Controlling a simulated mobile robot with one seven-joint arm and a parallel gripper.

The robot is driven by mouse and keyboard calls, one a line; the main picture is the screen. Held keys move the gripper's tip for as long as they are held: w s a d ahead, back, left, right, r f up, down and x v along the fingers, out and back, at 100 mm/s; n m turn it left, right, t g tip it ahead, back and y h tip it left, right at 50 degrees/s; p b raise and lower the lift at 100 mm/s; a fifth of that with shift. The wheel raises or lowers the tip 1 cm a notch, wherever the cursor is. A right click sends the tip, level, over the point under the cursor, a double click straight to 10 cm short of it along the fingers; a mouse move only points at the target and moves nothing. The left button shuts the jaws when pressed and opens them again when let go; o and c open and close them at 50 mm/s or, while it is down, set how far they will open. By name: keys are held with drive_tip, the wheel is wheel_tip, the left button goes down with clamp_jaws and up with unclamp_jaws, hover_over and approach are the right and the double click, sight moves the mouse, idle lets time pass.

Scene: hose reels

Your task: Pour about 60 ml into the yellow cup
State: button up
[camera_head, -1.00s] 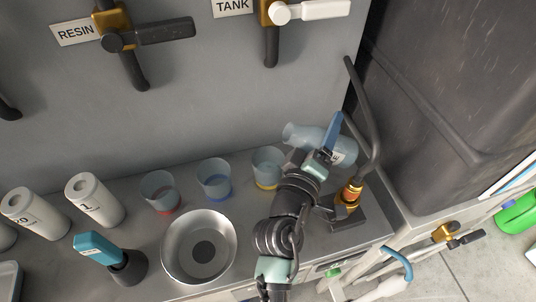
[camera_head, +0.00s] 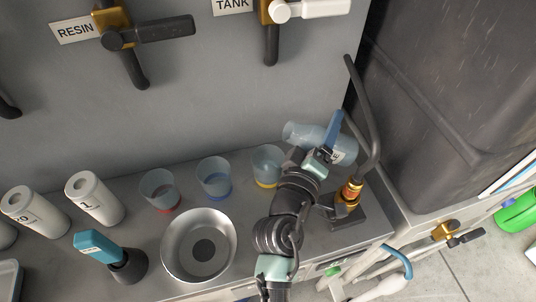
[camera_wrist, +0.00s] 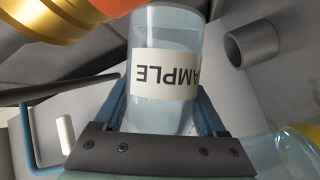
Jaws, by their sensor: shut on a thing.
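The yellow cup (camera_head: 267,169) is a clear cup with a yellow base on the bench, at the right end of a row of cups. My gripper (camera_head: 331,141) is shut on a clear bluish sample bottle (camera_head: 307,134). The bottle lies tilted nearly on its side, with its left end above and just right of the yellow cup. In the wrist view the bottle (camera_wrist: 165,55) sits between my blue fingers, its label reading "AMPLE" upside down. I cannot tell the liquid level or whether any is flowing. A clear rim at the wrist view's lower right is probably a cup.
A red-based cup (camera_head: 160,190) and a blue-based cup (camera_head: 214,178) stand to the left. A metal bowl (camera_head: 177,250) is in front of them. A dark pipe stand with a brass fitting (camera_head: 349,192) stands close right of my gripper. The grey wall is behind.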

drive_tip(key=shift+r, duration=0.15)
idle(0.5)
drive_tip(key=shift+a+r+m+g+p, duration=0.1)
drive_tip(key=shift+a+m+g+p, duration=0.15)
drive_tip(key=shift+m+p, duration=0.7)
drive_tip(key=shift+a+f+m+g+y, duration=0.15)
drive_tip(key=shift+f+m+g+y, duration=0.1)
drive_tip(key=shift+f+m+y, duration=0.25)
drive_tip(key=shift+a+r+m+g+p, duration=0.15)
drive_tip(key=shift+m+g+p, duration=0.3)
drive_tip(key=shift+p, duration=0.75)
drive_tip(key=m+y+p, duration=0.1)
drive_tip(key=p, duration=0.2)
drive_tip(key=d+m+p, duration=0.1)
drive_tip(key=m+p, duration=0.1)
drive_tip(key=p, duration=0.1)
drive_tip(key=shift+d+g+y, duration=0.1)
drive_tip(key=shift+g+y, duration=0.25)
drive_tip(key=shift+y, duration=0.05)
drive_tip(key=r+m+p, duration=0.1)
drive_tip(key=p, duration=0.2)
drive_tip(key=shift+d+y+p, duration=0.15)
drive_tip(key=shift+y+p, duration=0.25)
drive_tip(key=r+m+p, duration=0.1)
drive_tip(key=p, duration=0.2)
drive_tip(key=shift+w+d+r+g+y, duration=0.1)
drive_tip(key=shift+r+g+y, duration=0.2)
drive_tip(key=shift+r+y, duration=0.1)
drive_tip(key=shift+m+p, duration=0.3)
drive_tip(key=shift+p, duration=0.05)
